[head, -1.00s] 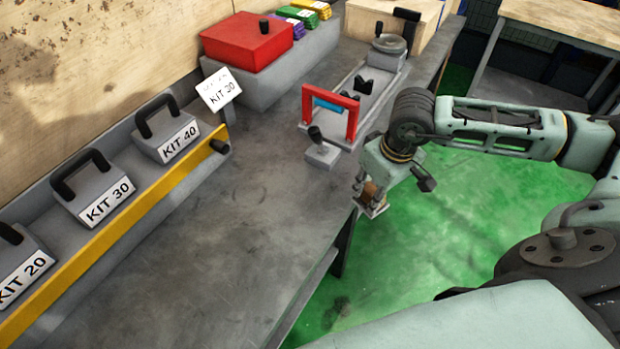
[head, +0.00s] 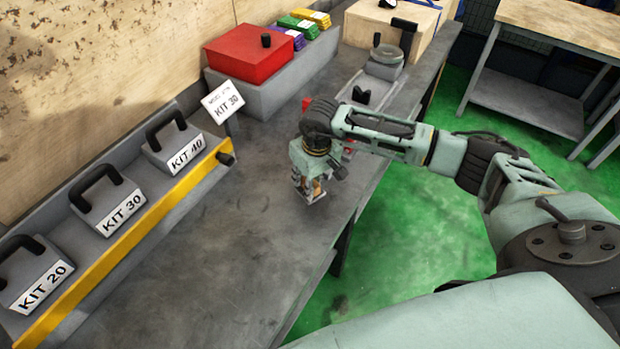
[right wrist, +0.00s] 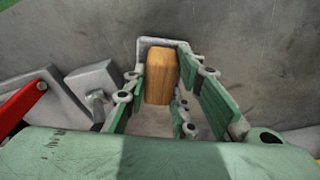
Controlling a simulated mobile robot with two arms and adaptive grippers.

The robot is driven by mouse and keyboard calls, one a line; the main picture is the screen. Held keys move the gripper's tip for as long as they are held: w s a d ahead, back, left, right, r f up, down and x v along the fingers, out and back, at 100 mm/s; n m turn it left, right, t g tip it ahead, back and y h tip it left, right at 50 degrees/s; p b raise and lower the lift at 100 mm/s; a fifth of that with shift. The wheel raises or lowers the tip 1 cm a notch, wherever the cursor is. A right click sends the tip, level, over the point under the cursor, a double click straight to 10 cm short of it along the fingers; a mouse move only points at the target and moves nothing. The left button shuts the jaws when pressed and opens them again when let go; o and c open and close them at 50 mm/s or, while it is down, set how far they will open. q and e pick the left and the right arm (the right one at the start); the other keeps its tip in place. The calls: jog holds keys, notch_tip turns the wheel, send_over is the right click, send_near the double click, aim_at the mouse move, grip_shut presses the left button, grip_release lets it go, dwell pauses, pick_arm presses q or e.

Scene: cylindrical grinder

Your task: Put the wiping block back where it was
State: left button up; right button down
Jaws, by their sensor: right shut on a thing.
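The wiping block has a wooden grip (right wrist: 160,82) on a pale grey base. My right gripper (head: 311,194) is shut on it, with the green fingers on either side of the wood in the right wrist view. In the head view the gripper is over the grey bench top (head: 215,245), near its right edge. I cannot tell whether the block's base touches the bench. My left gripper is not in view.
A red handle (right wrist: 22,105) and grey fixture parts (right wrist: 98,82) are beside the gripper in the wrist view; my arm mostly hides them in the head view. The kit rack (head: 130,230) with its yellow rail stands left. A red box (head: 250,52) stands behind. The front bench top is clear.

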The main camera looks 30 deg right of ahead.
aim_at(315, 185)
jog(key=shift+f, duration=0.3)
jog(key=shift+w+f, duration=0.1)
jog(key=shift+f, duration=0.1)
jog(key=c, duration=1.5)
grip_release()
jog(key=shift+o, duration=0.2)
jog(key=shift+r, duration=0.5)
notch_tip(315, 185, up, 11)
jog(key=s+b, duration=0.2)
jog(key=b, duration=0.1)
jog(key=shift+d+b, duration=0.15)
jog(key=shift+b, duration=0.15)
